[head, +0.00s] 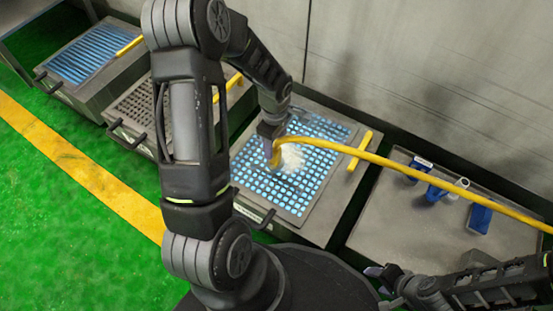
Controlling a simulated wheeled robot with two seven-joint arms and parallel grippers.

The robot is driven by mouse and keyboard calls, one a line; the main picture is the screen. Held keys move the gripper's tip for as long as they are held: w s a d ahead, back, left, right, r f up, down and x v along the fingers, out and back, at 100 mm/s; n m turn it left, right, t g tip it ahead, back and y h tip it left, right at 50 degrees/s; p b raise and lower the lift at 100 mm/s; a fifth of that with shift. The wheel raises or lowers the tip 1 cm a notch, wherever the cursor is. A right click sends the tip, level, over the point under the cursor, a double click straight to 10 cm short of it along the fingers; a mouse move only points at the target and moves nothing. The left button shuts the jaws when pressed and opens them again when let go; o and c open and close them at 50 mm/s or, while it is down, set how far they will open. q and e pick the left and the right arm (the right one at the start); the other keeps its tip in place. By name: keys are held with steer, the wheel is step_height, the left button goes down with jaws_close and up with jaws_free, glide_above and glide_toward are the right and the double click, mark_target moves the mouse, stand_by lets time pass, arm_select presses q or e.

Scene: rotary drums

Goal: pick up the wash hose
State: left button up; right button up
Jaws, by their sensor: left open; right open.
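The wash hose (400,168) is a yellow tube. It runs from the right edge, above the grey side table, to a bent end over the blue-lit perforated drum panel (262,188). My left gripper (272,143) is at that bent end, pointing down, with its jaws open. Its fingers overlap the hose in the picture, and I cannot tell whether they touch it. A white patch (292,158) shows on the panel just beside the hose end. My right gripper (384,276) is open and empty at the lower right, below the side table and apart from the hose.
The grey side table (385,232) holds several blue tools, including a blue block (479,218). A short yellow bar (360,150) lies at the panel's right edge. Two more panel units stand to the left, one blue-slatted (85,52). A wall is behind; green floor (60,220) is open at left.

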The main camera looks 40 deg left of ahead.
mark_target(275, 156)
arm_select(q)
steer(key=shift+f, duration=0.8)
step_height(275, 156, down, 4)
steer(key=b, duration=0.3)
steer(key=shift+f, duration=0.65)
jaws_close()
steer(key=shift+r, duration=0.1)
